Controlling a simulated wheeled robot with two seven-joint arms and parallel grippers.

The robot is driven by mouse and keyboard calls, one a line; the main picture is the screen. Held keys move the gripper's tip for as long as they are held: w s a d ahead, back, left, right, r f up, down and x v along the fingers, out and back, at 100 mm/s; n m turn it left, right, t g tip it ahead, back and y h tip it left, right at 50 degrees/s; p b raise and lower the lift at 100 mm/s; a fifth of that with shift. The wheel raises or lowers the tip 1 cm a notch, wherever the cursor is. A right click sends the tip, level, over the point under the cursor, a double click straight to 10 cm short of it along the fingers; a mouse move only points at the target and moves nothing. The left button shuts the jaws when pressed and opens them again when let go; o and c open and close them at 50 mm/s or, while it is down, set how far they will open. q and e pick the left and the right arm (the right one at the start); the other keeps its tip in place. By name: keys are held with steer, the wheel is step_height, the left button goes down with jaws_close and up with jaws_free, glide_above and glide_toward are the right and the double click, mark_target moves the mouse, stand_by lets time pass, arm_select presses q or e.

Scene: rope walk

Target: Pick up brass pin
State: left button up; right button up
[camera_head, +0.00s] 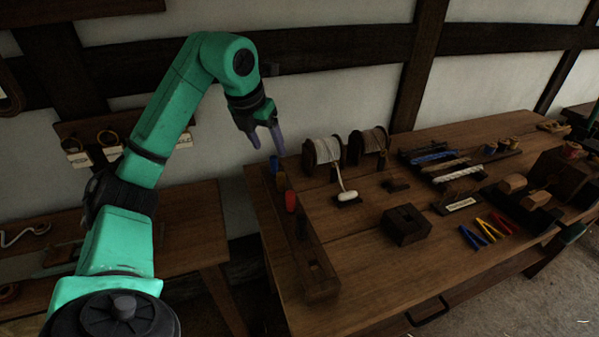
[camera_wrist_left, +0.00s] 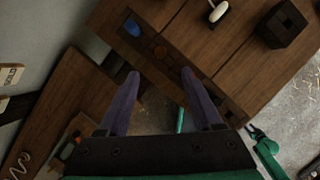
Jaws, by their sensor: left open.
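A narrow wooden rack (camera_head: 321,284) runs along the left edge of the workbench and holds upright pins. A brass-coloured pin (camera_head: 281,181) stands in it between a blue pin (camera_head: 273,164) and a red pin (camera_head: 291,201). My left gripper (camera_head: 267,146) is open and empty, fingers pointing down, above the far end of the rack and apart from the pins. In the left wrist view, the blue pin (camera_wrist_left: 132,28) and a dull brass-brown top (camera_wrist_left: 160,52) lie just beyond the open fingertips (camera_wrist_left: 160,74). My right gripper is not in view.
Two thread spools (camera_head: 322,152) on stands and a white-ended tool (camera_head: 347,196) are right of the rack. A dark block (camera_head: 405,225) and coloured tools (camera_head: 485,230) lie farther right. A lower side table (camera_head: 195,235) stands left, across a gap.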

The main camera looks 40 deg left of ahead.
arm_select(q)
steer(key=w, duration=0.1)
glide_above(280, 174)
steer(key=s, duration=0.3)
step_height(280, 174, down, 7)
steer(key=shift+w+d+r, duration=0.1)
steer(key=shift+d+r, duration=0.05)
steer(key=x, duration=0.2)
steer(key=p+x, duration=0.1)
steer(key=x, duration=0.1)
steer(key=p+x, duration=0.1)
steer(key=x, duration=0.1)
steer(key=shift+w+d+r, duration=0.1)
steer(key=shift+w, duration=0.2)
steer(key=shift+w+f, duration=0.1)
steer(key=shift+f, duration=0.35)
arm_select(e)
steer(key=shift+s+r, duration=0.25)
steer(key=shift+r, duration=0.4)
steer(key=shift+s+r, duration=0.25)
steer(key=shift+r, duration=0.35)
arm_select(q)
jaws_close()
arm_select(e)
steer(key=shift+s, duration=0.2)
